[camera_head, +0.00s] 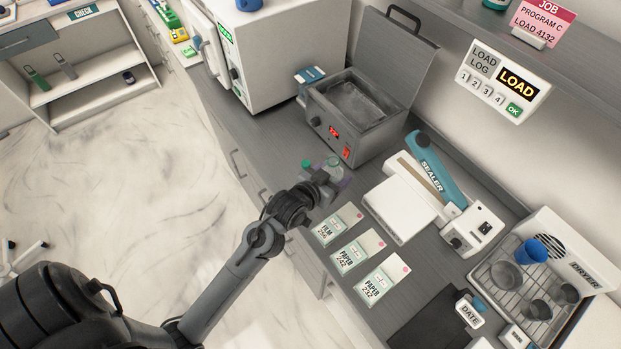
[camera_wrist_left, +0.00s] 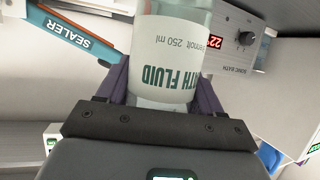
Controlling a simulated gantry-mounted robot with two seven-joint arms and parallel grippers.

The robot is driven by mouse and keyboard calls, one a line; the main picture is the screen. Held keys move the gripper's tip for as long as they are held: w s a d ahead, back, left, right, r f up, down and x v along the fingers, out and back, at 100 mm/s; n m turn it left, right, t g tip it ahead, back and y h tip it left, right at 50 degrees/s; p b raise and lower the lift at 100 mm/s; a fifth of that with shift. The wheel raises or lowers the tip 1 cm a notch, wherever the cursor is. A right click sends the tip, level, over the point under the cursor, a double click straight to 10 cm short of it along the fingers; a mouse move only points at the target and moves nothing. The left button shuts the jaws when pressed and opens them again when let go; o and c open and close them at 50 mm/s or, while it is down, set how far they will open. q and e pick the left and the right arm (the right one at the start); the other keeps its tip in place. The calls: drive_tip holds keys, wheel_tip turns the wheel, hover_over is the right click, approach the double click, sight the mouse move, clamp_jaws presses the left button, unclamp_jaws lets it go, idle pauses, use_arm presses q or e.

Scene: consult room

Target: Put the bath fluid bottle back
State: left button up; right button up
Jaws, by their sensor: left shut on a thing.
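The bath fluid bottle is a clear bottle with a white label and green lettering; it fills the middle of the left wrist view (camera_wrist_left: 168,50). My left gripper (camera_wrist_left: 165,90) is shut on it, with a purple finger on each side. In the head view my left gripper (camera_head: 326,176) is over the counter, in front of the sonic bath (camera_head: 352,112). There the bottle is small and mostly hidden by the gripper; a green part shows beside it. The sonic bath's lid is raised and its basin is open. My right gripper is not in view.
The blue-armed sealer (camera_head: 425,185) and several pouches (camera_head: 349,253) lie right of the gripper on the counter (camera_head: 270,140). A dryer rack (camera_head: 520,285) with cups stands at the far right. A white cabinet unit (camera_head: 270,50) stands behind left. An open shelf (camera_head: 90,85) is across the floor.

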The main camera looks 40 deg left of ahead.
use_arm(q)
drive_tip(key=shift+w+a+f, duration=0.15)
drive_tip(key=shift+a+f, duration=2)
drive_tip(key=shift+f, duration=0.1)
drive_tip(key=shift+w+a+f, duration=0.15)
drive_tip(key=shift+a+f, duration=1.95)
drive_tip(key=shift+f, duration=0.15)
drive_tip(key=shift+f, duration=0.15)
drive_tip(key=o, duration=1.2)
